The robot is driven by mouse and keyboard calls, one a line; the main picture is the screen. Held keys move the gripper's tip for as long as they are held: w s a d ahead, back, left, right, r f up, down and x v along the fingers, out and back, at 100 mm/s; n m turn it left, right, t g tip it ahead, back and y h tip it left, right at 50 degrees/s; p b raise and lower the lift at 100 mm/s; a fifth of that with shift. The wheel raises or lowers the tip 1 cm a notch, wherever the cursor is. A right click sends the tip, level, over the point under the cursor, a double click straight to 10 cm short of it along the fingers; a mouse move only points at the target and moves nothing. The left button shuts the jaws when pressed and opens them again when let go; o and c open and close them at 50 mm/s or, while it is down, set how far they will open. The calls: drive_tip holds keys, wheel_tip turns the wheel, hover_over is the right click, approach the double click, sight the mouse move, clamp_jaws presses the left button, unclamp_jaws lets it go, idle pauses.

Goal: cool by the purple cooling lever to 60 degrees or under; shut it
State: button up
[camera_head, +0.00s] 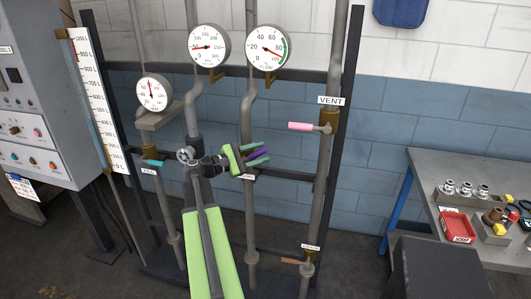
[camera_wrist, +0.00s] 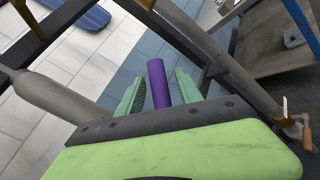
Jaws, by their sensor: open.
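The purple cooling lever (camera_head: 257,154) sticks out from the pipe rack, partly hidden by my gripper's fingers. My gripper (camera_head: 258,156) is open, with its pale green fingers on either side of the lever. In the wrist view, the purple lever (camera_wrist: 158,82) stands between the two fingers (camera_wrist: 157,90); small gaps show, and contact cannot be told. Three dials stand above: a left gauge (camera_head: 153,92) with its needle up, a middle gauge (camera_head: 210,46) with its needle pointing left, and a right gauge (camera_head: 268,47) with its needle pointing lower right. Their exact readings are too small to tell.
A pink lever (camera_head: 301,126) at the VENT label is to the right of my gripper. A teal lever (camera_head: 152,162) is to the left, and an orange-brown lever (camera_head: 291,262) is low down. A workbench (camera_head: 440,165) with a red tray (camera_head: 457,225) stands at the right.

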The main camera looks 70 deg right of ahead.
drive_tip(key=shift+x, duration=1.4)
clamp_jaws()
drive_tip(key=shift+a+f, duration=0.1)
drive_tip(key=shift+f, duration=0.05)
